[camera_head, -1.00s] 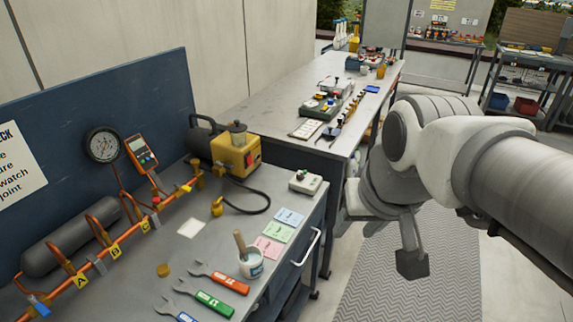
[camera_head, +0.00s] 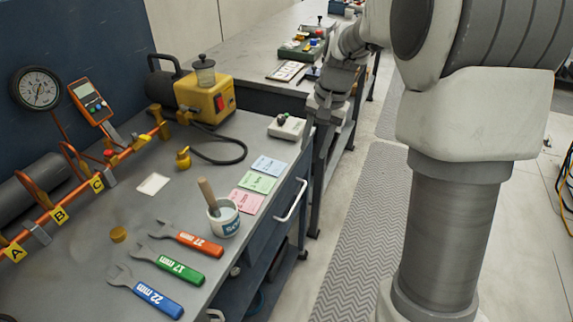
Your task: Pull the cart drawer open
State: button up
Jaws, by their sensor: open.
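The cart's drawer (camera_head: 286,196) has a dark blue front with a pale bar handle (camera_head: 291,203), on the right side of the grey-topped cart (camera_head: 150,212). The drawer looks shut, its front in line with the cart side. My arm reaches in from the upper right. My gripper (camera_head: 318,108) is at its far end, beyond the handle and near the cart's far right corner. It is open and small in view, and its fingertips are hard to make out. It looks apart from the handle, with nothing seen between its fingers.
On the cart top lie several wrenches (camera_head: 170,263), a white cup (camera_head: 223,218), coloured cards (camera_head: 257,184), a yellow pump (camera_head: 205,97) and a copper pipe rig (camera_head: 70,205). A second bench (camera_head: 262,62) stands behind. A patterned floor mat (camera_head: 350,235) leaves room beside the cart.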

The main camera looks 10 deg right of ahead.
aim_at(298, 198)
jog(key=w+f+b, duration=0.1)
jog(key=f, duration=0.5)
jog(key=a+f+b, duration=0.1)
jog(key=f+b, duration=0.1)
jog(key=f, duration=0.4)
jog(key=w+a+f+b, duration=0.1)
jog(key=f+b, duration=0.1)
jog(key=f, duration=0.4)
jog(key=shift+w+a+f, duration=0.25)
jog(key=shift+w+f, duration=0.05)
jog(key=shift+w, duration=0.05)
grip_shut()
dwell(0.6)
